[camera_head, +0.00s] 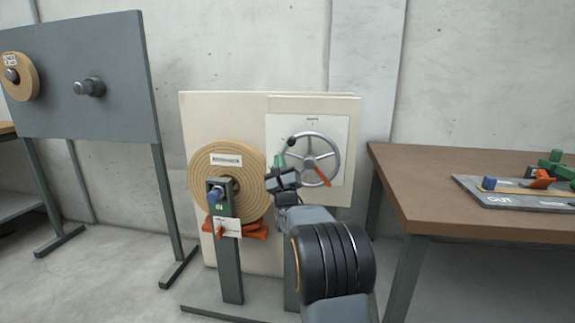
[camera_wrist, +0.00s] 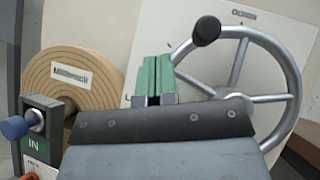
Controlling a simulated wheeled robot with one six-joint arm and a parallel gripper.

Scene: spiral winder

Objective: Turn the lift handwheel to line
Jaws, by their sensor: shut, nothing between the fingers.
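The lift handwheel (camera_head: 336,153) is a grey metal ring with spokes on a white panel of the winder. One spoke in the head view is orange-red and points down to the right. A dark knob (camera_head: 291,141) sits on the rim at the upper left; it also shows in the wrist view (camera_wrist: 206,31). My gripper (camera_head: 280,162) is at the wheel's left side, and its green fingers show in the wrist view (camera_wrist: 152,78), shut and empty. The fingers are below and left of the knob, apart from it in the wrist view. Small marks stand above the wheel; their text is too small to read.
A tan roll (camera_head: 202,176) stands left of the wheel, with a post (camera_head: 230,255) and blue knob (camera_head: 215,195) before it. A brown table (camera_head: 430,170) with a CUT board (camera_head: 500,198) is at the right. A grey panel (camera_head: 120,60) stands at the left.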

